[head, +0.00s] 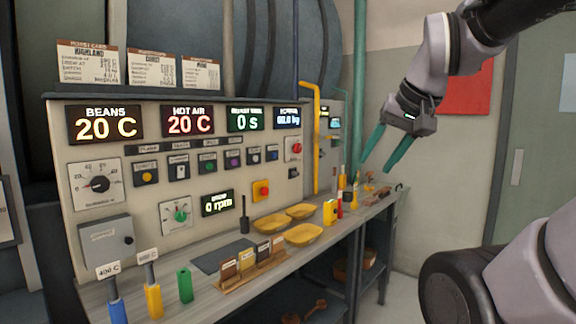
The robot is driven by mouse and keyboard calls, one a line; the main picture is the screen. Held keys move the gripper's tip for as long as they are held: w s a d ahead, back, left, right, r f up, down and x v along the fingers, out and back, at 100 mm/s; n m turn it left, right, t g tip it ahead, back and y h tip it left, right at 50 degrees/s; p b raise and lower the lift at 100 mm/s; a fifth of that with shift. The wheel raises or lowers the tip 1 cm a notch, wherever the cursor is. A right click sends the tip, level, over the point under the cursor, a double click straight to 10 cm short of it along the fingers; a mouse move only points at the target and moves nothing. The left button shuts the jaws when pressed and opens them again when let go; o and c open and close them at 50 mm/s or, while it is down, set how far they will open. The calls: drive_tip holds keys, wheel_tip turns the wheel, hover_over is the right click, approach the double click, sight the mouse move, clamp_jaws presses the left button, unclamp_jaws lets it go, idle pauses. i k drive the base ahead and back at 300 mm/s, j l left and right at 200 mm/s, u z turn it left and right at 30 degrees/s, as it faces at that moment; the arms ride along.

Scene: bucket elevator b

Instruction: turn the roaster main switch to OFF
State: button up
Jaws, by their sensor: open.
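The roaster control panel (215,150) stands at the left and middle of the head view. A red knob on a yellow plate (262,190) sits low on the panel. Another red knob on a pale plate (294,148) sits higher, near the panel's right end. Their labels are too small to read, so I cannot tell which is the main switch or how either is set. My gripper (375,168) is open and empty, with teal fingers pointing down-left. In the picture it is right of the panel and both knobs, apart from them.
A narrow bench (345,220) runs below the panel. It bears yellow bowls (302,234), a wooden card rack (250,268), coloured cylinders (185,284) and small tools. A yellow pipe (316,130) rises near the panel's right end. Open floor lies right of the bench.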

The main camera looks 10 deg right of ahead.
sight(297, 148)
drive_tip(key=i+j+z, duration=0.1)
drive_tip(key=i+j, duration=0.2)
drive_tip(key=i, duration=0.15)
drive_tip(key=i+l+u, duration=0.15)
drive_tip(key=i+l, duration=0.3)
drive_tip(key=i+l+u, duration=0.15)
drive_tip(key=i+l, duration=0.25)
drive_tip(key=l, duration=0.25)
